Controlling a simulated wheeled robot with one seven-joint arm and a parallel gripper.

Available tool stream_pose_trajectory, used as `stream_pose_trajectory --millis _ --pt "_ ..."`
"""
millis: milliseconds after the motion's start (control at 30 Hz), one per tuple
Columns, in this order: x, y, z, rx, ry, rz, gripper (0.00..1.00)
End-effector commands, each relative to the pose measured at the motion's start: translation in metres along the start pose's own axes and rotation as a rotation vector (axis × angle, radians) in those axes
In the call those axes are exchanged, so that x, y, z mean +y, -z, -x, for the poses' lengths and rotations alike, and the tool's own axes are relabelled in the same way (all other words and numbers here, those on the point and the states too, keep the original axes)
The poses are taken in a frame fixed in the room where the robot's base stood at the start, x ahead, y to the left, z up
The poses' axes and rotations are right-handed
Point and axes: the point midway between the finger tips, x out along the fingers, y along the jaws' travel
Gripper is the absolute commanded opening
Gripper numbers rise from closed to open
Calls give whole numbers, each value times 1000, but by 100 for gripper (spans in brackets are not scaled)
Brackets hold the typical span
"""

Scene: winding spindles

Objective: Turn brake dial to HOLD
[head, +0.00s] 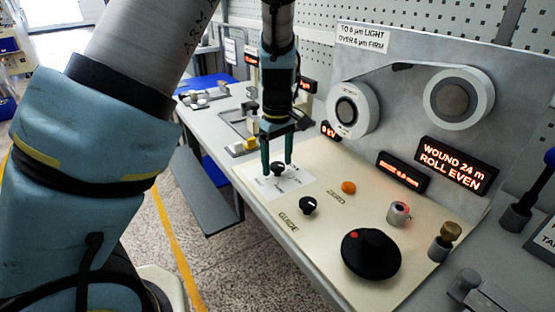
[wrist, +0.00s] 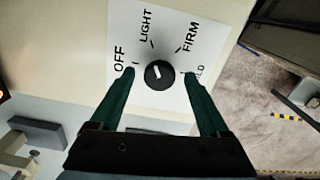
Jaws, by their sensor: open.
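The brake dial (wrist: 159,75) is a round black knob with a short white pointer mark, set on a white label plate (wrist: 176,18). The plate reads OFF, LIGHT and FIRM, plus a word ending in "LD" partly covered by my right finger. The pointer mark points up and slightly left, roughly toward LIGHT. In the head view the dial (head: 278,169) is at the panel's far left end. My gripper (wrist: 159,73) is open, one finger on each side of the dial, with visible gaps in the wrist view. It also shows in the head view (head: 277,166), pointing down.
The cream panel also holds a GUIDE knob (head: 309,206), an orange button (head: 348,187), a large black dial (head: 371,254) and a grey knob with a red mark (head: 399,213). Two white rolls (head: 353,108) (head: 459,97) hang on the upright board behind. A lit display (head: 455,166) reads "WOUND 24 m ROLL EVEN".

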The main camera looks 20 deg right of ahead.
Motion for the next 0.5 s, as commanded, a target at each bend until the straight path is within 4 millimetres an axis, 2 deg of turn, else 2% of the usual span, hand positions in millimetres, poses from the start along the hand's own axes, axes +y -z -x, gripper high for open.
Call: stream_pose_trajectory --millis 200,500 --pt "0 0 0 0 0 0 79" --pt "0 0 0 0 0 -1 47"
